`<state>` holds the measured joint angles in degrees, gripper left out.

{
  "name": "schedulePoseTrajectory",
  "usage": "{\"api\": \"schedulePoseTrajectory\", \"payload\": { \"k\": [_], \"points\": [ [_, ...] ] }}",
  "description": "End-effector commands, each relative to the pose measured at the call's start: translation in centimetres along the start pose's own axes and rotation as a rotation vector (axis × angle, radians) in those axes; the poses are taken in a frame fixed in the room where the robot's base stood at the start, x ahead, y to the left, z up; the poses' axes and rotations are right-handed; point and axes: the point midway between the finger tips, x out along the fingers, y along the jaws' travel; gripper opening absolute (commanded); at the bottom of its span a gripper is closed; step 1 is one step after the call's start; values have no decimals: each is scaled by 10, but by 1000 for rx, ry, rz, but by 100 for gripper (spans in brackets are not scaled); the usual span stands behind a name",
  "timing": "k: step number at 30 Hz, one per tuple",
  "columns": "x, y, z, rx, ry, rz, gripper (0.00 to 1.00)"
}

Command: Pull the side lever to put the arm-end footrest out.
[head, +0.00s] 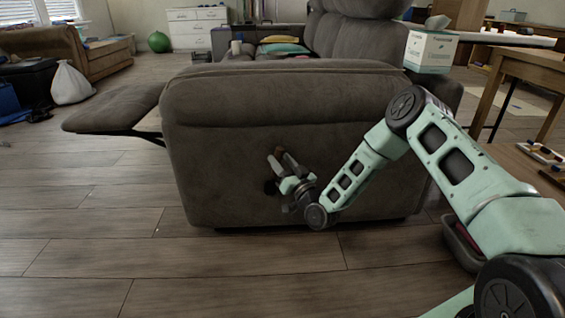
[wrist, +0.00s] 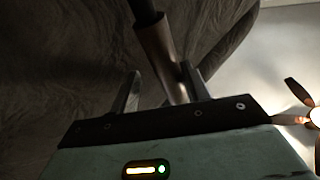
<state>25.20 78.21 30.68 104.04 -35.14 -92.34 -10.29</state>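The grey recliner sofa (head: 290,150) stands with its arm end facing me. Its footrest (head: 115,108) sticks out at the left, raised above the floor. The side lever (head: 279,152) is on the side panel, mostly hidden by my gripper (head: 282,168). In the wrist view the brown lever (wrist: 162,58) runs between the two fingers of my gripper (wrist: 160,88). The fingers are apart, with a clear gap on the left one's side. The lever lies close to the right finger; I cannot tell whether they touch.
A tissue box (head: 431,50) sits on the sofa's right end. A white bag (head: 71,83) lies far left.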

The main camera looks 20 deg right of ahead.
Motion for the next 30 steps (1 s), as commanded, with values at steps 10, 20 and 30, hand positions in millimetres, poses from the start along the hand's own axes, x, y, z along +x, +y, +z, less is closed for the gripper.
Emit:
{"api": "schedulePoseTrajectory", "payload": {
  "k": [10,20,30],
  "points": [
    [-23,2,-3,-2,-2,5,45],
    [-100,0,-3,1,-4,4,45],
    [-162,0,-1,1,-2,3,45]
  ]
}}
